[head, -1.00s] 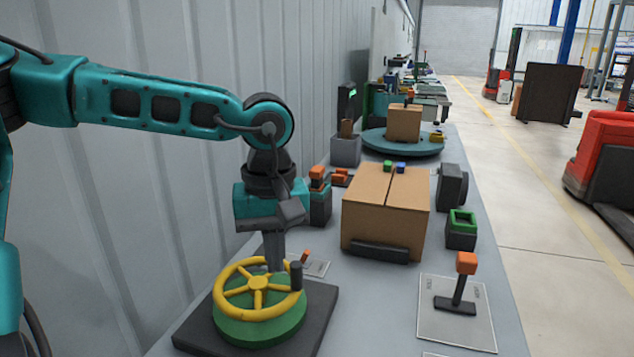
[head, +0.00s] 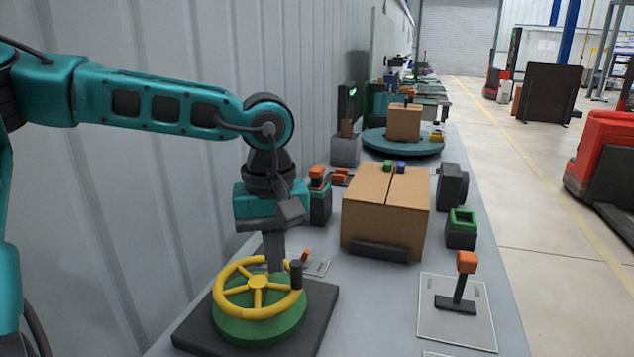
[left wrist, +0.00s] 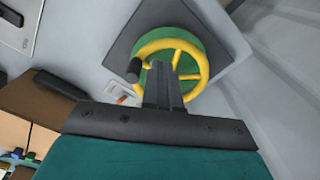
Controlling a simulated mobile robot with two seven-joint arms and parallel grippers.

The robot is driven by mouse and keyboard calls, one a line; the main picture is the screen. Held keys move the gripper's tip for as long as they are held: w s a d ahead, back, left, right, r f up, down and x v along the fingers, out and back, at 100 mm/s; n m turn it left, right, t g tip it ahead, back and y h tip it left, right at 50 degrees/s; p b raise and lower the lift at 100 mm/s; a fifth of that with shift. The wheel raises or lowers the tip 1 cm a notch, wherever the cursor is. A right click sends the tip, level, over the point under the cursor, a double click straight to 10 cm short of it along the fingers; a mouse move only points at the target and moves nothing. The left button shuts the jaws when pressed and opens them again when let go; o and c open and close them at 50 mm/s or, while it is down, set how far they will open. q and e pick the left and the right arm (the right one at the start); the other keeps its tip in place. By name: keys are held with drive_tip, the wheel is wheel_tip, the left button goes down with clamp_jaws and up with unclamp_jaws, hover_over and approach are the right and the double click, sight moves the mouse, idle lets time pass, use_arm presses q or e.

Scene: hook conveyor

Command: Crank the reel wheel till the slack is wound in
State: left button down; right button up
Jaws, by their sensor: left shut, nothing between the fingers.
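The reel wheel (head: 258,287) is a yellow spoked ring on a green drum (head: 260,323), set on a dark square base (head: 325,300). A dark upright crank knob (head: 297,274) stands on its rim at the right. My left gripper (head: 275,268) points down at the far side of the wheel, its fingers shut and empty. In the left wrist view the fingers (left wrist: 165,100) overlap the wheel (left wrist: 203,70), with the knob (left wrist: 133,70) just to their left. Whether the fingers touch the rim or a spoke I cannot tell. My right gripper is not in view.
A cardboard box (head: 385,210) stands behind the wheel to the right. An orange-topped lever (head: 466,264) rises from a plate at the right. A grey corrugated wall (head: 120,200) runs close along the left. The bench between wheel and lever plate is clear.

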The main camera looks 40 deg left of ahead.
sight(294, 291)
use_arm(q)
drive_tip(key=shift+f+b, duration=1.3)
drive_tip(key=shift+f, duration=0.15)
drive_tip(key=shift+f+b, duration=0.7)
drive_tip(key=shift+b, duration=0.05)
drive_tip(key=shift+f+b, duration=0.9)
drive_tip(key=shift+f, duration=0.05)
drive_tip(key=shift+w+b, duration=0.4)
drive_tip(key=shift+w, duration=1.4)
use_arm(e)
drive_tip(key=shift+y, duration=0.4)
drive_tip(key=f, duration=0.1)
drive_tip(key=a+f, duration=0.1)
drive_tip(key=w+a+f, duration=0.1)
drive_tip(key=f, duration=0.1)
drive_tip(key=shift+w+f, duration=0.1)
use_arm(q)
drive_tip(key=shift+w+a, duration=0.4)
drive_tip(key=shift+w, duration=0.4)
drive_tip(key=shift+w+a, duration=0.4)
drive_tip(key=shift+w, duration=0.4)
